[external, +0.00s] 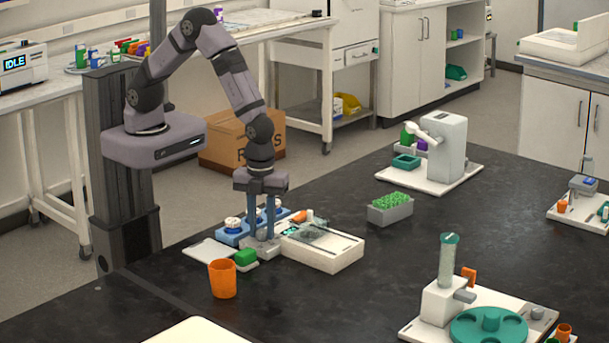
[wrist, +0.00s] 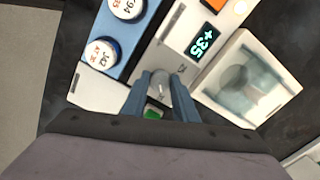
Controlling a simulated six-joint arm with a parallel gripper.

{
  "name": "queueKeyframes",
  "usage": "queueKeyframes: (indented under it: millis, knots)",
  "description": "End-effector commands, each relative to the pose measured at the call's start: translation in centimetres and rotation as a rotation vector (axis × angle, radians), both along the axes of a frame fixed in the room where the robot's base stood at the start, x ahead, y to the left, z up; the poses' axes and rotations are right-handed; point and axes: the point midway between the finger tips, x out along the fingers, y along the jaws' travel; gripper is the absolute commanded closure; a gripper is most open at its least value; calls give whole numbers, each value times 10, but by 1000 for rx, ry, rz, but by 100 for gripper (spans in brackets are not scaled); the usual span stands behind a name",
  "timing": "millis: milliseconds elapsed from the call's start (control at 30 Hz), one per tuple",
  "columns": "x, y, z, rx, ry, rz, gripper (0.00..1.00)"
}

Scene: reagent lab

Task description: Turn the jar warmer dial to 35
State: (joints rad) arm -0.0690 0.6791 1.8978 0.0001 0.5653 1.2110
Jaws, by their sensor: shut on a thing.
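The jar warmer is a white station (external: 322,254) on the black bench; a blue block with jars (wrist: 130,38) is at its left in the wrist view. Its display (wrist: 204,40) reads +35. My gripper (external: 262,240) points straight down at the near left part of the warmer. In the wrist view, my gripper (wrist: 160,92) has its two blue fingers on either side of the grey dial (wrist: 163,90) and is shut on it. The dial's lower part is hidden between the fingers.
A clear-lidded box (wrist: 248,78) is right of the display. A grey rack with green tops (external: 390,208) stands farther right, with bare bench between.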

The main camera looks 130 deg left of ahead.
Motion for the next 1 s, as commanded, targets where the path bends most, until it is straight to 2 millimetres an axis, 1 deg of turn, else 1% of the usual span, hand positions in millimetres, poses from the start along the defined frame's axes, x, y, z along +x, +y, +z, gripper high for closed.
queueKeyframes:
  millis: [267,300,367,633,767,867,1000]
  knots:
    - [2,0,1,-1,-6,1,96]
    - [2,0,1,-1,-6,1,69]
    - [2,0,1,0,-5,1,55]
    - [1,0,1,0,-2,1,55]
    - [1,0,3,0,-2,1,55]
    - [1,0,10,0,-4,1,55]
    - [1,0,25,1,-6,1,55]
